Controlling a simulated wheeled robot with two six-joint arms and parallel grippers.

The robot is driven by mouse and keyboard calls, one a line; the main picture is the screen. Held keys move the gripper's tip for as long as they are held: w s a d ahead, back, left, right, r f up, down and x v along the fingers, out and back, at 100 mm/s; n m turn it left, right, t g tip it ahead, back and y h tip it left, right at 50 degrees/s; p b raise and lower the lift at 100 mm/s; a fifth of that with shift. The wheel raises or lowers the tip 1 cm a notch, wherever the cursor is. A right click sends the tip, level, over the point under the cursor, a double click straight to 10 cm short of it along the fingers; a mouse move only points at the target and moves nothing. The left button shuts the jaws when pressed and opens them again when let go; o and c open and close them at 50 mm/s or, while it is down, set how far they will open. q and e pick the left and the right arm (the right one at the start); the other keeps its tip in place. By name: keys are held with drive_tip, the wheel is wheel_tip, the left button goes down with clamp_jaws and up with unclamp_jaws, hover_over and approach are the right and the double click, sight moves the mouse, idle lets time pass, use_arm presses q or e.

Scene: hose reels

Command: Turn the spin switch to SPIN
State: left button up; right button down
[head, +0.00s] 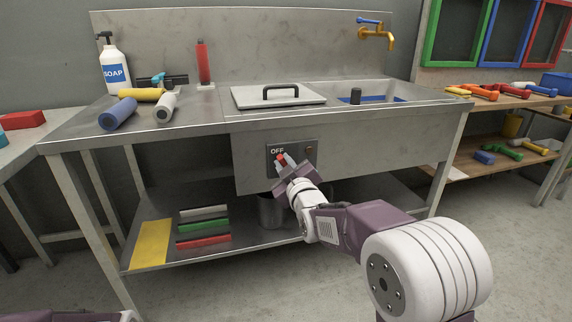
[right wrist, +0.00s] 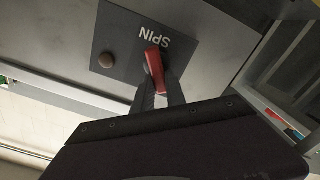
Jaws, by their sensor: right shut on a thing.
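The spin switch is a red handle (head: 281,157) on a small dark panel (head: 298,150) on the sink unit's front. The label OFF shows above it in the head view. In the right wrist view the red handle (right wrist: 154,66) lies between the dark fingers, and the label SPIN (right wrist: 155,38) reads upside down beyond one end. My right gripper (head: 283,160) is shut on the handle; its fingers also show in the wrist view (right wrist: 157,82). I cannot tell which label the handle points to. My left gripper is out of view.
A brown round button (head: 309,149) sits beside the switch. Above are a lidded basin (head: 278,97) and an open sink. A metal pot (head: 271,211) is on the shelf below, partly behind my wrist.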

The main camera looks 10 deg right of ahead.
drive_tip(key=n, duration=0.3)
drive_tip(key=f+n, duration=0.1)
drive_tip(key=n, duration=0.3)
drive_tip(key=a+n, duration=0.1)
drive_tip(key=n, duration=0.2)
drive_tip(key=shift+f+n, duration=0.35)
drive_tip(key=shift+n, duration=0.05)
idle(0.4)
drive_tip(key=c, duration=1.4)
unclamp_jaws()
drive_tip(key=shift+o, duration=0.2)
